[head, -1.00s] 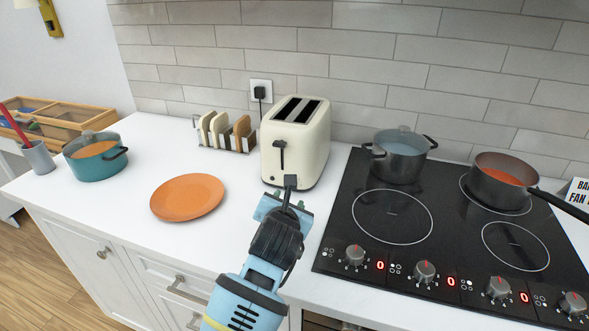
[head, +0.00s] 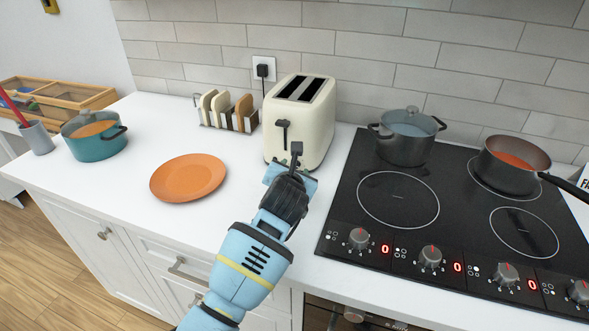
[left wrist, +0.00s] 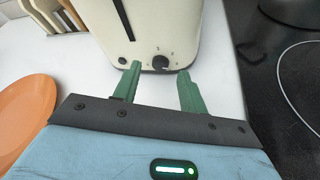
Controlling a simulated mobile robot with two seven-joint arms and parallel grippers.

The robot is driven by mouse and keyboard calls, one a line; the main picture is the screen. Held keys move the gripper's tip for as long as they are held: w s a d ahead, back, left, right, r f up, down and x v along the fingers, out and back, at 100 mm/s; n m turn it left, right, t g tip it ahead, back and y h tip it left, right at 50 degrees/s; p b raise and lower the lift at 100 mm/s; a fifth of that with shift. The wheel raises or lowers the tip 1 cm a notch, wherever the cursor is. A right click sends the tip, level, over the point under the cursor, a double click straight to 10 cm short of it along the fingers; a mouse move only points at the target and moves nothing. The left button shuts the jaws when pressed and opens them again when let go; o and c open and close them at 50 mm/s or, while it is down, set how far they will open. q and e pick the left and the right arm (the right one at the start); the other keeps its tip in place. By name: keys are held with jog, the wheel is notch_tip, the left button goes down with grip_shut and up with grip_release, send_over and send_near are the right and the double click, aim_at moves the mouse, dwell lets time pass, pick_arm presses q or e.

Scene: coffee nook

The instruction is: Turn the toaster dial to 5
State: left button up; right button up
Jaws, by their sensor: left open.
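The cream toaster (head: 309,122) stands on the white counter, its lever slot facing me. In the left wrist view the toaster (left wrist: 165,25) shows a black round dial (left wrist: 161,62) low on its front, with small markings around it too small to read. A smaller black button (left wrist: 122,62) sits left of the dial. My left gripper (left wrist: 158,75) is open, its green fingertips on either side of the dial and just short of it or beside it; I cannot tell whether they touch. In the head view my left gripper (head: 289,172) hides the dial. My right gripper is not in view.
An orange plate (head: 188,178) lies left of my arm. A toast rack (head: 229,112) stands beside the toaster, and a teal pot (head: 95,136) is farther left. The black hob (head: 385,240) with a grey pot (head: 407,139) and a saucepan (head: 512,165) is close on the right.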

pick_arm(q)
jog(key=shift+x, duration=0.8)
grip_shut()
jog(key=shift+d+m+y, duration=0.1)
jog(key=shift+m+y, duration=0.2)
jog(key=shift+m, duration=0.2)
grip_release()
